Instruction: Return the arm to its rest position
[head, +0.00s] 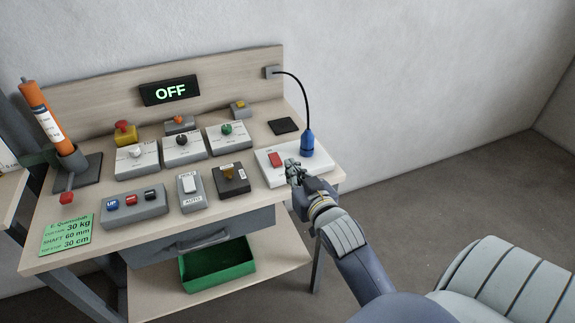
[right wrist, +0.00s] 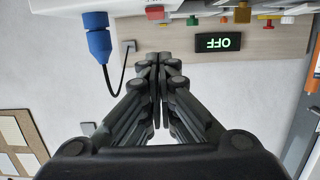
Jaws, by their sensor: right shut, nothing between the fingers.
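My right gripper (head: 294,172) is at the right end of the wooden bench (head: 95,240), over the front part of a white box with a red button (head: 275,159). In the right wrist view the right gripper (right wrist: 158,62) has its fingers together with nothing between them. A blue plug (head: 307,143) with a black cable stands on the same box, just behind the gripper; it also shows in the right wrist view (right wrist: 98,42). I cannot tell whether the gripper touches the box. My left gripper is not in view.
The display (head: 169,91) on the back panel reads OFF. Several switch and knob boxes, such as the AUTO box (head: 191,191), fill the bench top. A green tray (head: 218,266) sits on the lower shelf. The floor (head: 430,180) to the right is clear.

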